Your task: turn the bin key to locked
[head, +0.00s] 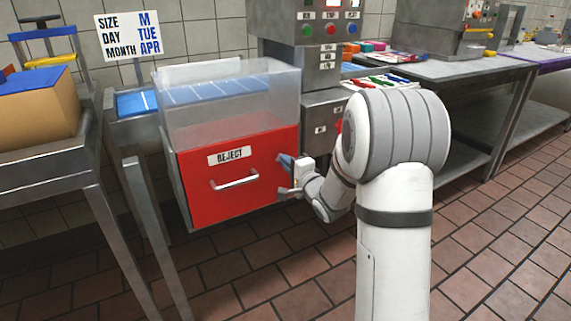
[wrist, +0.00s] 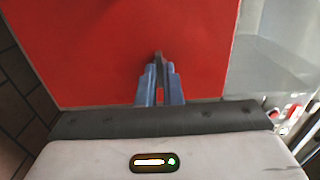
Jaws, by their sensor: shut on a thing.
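The reject bin has a red front panel (head: 240,196) with a REJECT label and a silver handle, below a clear upper box. My gripper (head: 286,175) is at the right side of this red panel, at its front face. In the wrist view my gripper (wrist: 159,80) has its two blue-grey fingers close together against the red panel (wrist: 120,40), shut on a small dark thing between the tips. This is likely the bin key (wrist: 158,56); it is mostly hidden by the fingers, and its turned position cannot be told.
A metal machine with coloured buttons (head: 328,30) stands behind the bin. A steel table with a cardboard box (head: 40,115) is at the left. Steel benches (head: 440,68) run along the right. The tiled floor (head: 490,240) at the front right is clear.

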